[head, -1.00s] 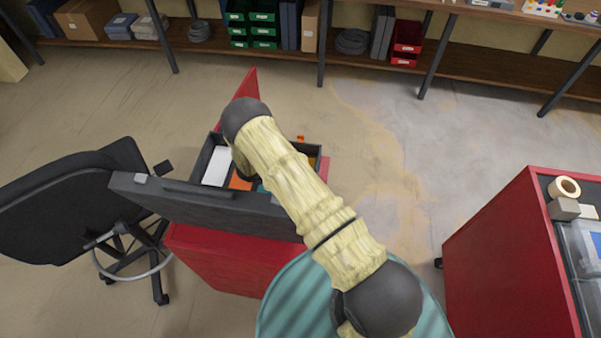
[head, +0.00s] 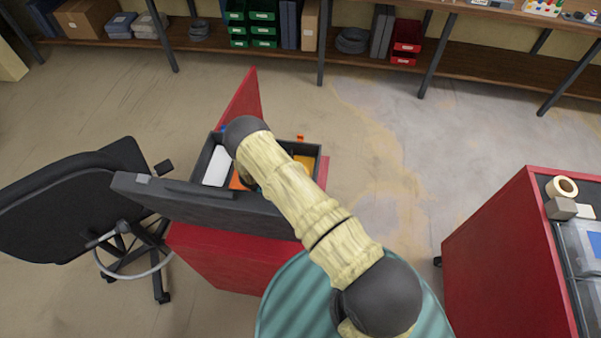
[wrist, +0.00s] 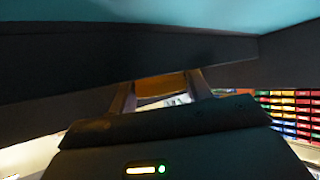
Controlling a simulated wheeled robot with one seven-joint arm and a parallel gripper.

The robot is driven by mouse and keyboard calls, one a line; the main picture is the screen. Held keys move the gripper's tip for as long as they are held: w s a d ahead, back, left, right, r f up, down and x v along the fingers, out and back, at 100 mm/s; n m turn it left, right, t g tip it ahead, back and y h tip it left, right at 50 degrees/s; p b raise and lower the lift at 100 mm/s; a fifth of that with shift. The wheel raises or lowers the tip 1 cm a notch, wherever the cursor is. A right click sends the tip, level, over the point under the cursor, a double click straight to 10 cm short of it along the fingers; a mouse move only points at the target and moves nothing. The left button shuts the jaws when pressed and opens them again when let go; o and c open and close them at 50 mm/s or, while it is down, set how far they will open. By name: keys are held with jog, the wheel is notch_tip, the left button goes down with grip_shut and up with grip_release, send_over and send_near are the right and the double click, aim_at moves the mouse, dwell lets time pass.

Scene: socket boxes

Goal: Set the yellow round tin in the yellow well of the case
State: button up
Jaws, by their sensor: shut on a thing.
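The open dark case (head: 209,152) stands on a red cabinet, its raised lid (head: 215,207) towards me. Inside it show a white part (head: 217,166), an orange part (head: 237,183) and a yellow-orange well (head: 305,163) at the right. My arm crosses over the case in the head view and hides my gripper there. In the wrist view, my gripper (wrist: 161,88) is shut on a dark yellow thing (wrist: 158,90), apparently the yellow round tin. Only part of it shows, in shadow. Dark panels and a teal surface are close around the fingers. I cannot tell whether the tin touches the case.
The red cabinet (head: 225,262) has an upright red panel (head: 243,103) behind the case. A black chair (head: 70,205) stands left. A round teal surface (head: 290,305) is in front. Another red cabinet (head: 510,260) stands right. The floor between is clear.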

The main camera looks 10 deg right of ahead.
jog(key=shift+f, duration=0.2)
jog(key=o, duration=0.8)
jog(key=shift+o, duration=0.2)
jog(key=shift+r, duration=0.15)
jog(key=shift+r, duration=0.2)
jog(key=b+v, duration=0.4)
jog(key=v, duration=0.7)
jog(key=shift+a+f, duration=0.1)
jog(key=shift+a, duration=0.1)
jog(key=shift+s+a+r, duration=0.1)
jog(key=shift+a+r, duration=0.1)
jog(key=shift+r, duration=0.05)
